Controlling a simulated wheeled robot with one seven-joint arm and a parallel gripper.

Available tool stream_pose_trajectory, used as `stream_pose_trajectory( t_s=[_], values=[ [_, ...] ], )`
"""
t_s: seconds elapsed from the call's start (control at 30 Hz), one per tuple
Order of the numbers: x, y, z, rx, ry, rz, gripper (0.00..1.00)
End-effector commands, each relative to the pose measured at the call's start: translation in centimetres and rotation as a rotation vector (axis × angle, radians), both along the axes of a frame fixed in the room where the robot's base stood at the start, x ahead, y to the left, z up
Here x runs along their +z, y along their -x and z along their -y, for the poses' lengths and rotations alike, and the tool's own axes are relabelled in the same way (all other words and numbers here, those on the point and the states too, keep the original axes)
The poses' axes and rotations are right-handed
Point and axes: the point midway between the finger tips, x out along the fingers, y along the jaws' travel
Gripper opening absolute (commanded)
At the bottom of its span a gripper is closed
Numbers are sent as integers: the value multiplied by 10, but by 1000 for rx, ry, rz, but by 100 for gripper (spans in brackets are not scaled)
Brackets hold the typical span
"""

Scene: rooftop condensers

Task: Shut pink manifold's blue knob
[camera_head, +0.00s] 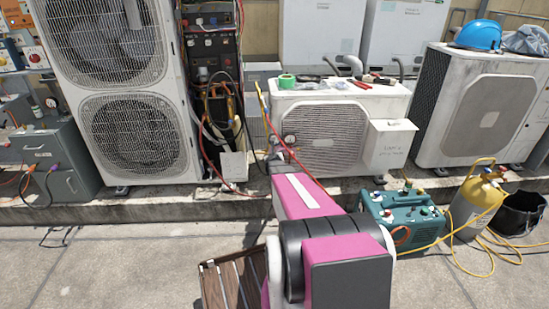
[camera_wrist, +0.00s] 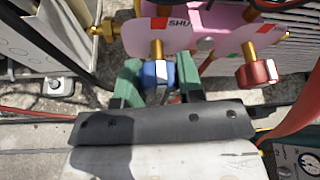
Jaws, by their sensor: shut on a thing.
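The pink manifold (camera_wrist: 205,24) crosses the top of the wrist view, with a label partly reading "SHU" and brass stems. Its blue knob (camera_wrist: 157,74) hangs on a brass stem at the middle, between the two green fingers of my gripper (camera_wrist: 158,80). My gripper is shut on the blue knob, one finger on each side. A red knob (camera_wrist: 257,73) is to the right, clear of the fingers. In the head view my arm covers most of the manifold area in front of the middle condenser, and the gripper's hold cannot be made out there.
The middle condenser (camera_head: 325,125) stands behind, with tools on its top. Red hoses run close to the manifold. A teal machine (camera_head: 402,215) and a yellow cylinder (camera_head: 478,200) stand to the right. A wooden slatted item (camera_head: 232,283) is at lower left. Paving at left is open.

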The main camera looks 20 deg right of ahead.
Motion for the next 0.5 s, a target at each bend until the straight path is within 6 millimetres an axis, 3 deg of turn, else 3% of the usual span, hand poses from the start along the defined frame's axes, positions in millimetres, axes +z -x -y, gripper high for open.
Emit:
stream_pose_trajectory(
  t_s=[0.27, 0.3, 0.33, 0.37, 0.5],
  values=[
    [-2, 1, 1, 0, -2, -2, 11],
    [-2, 1, 1, 0, -1, -2, 45],
    [-2, 1, 0, 0, -1, -2, 54],
    [-2, 0, 0, 0, -1, -2, 60],
    [-1, 0, 0, 0, 1, -1, 60]
  ],
)
